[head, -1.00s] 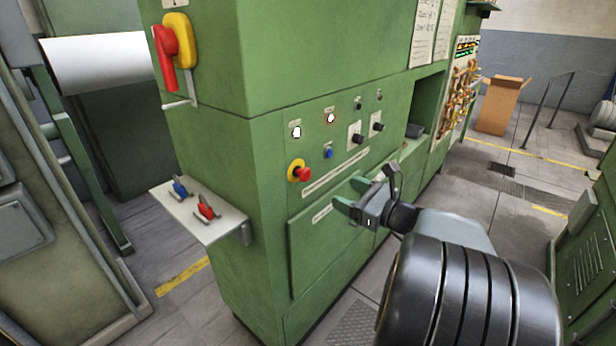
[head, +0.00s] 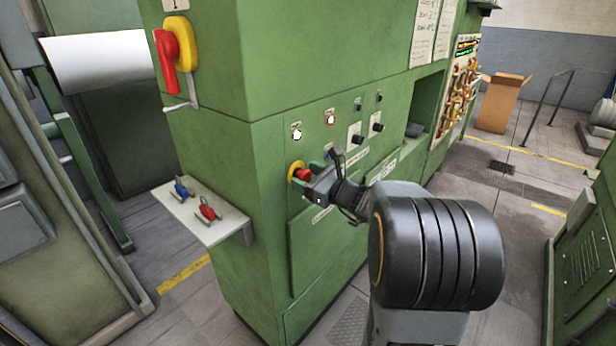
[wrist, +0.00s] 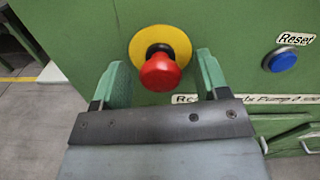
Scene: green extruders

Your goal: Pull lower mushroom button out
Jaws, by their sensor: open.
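The red mushroom button (head: 304,174) sits on a yellow round plate (head: 293,171) on the front of the green cabinet. In the wrist view the button (wrist: 160,72) stands out from the yellow plate (wrist: 178,40) on a dark stem. My gripper (head: 312,175) is in front of it in the head view, covering part of its surroundings. In the wrist view my gripper (wrist: 160,80) is open, with one green finger on each side of the red button. Gaps show between the fingers and the button, so it is not clamped.
A blue Reset button (wrist: 283,61) is to the right of the fingers. A red handle on a yellow base (head: 176,45) is higher up on the cabinet. A small shelf (head: 228,222) with blue and red clamps juts out at the left.

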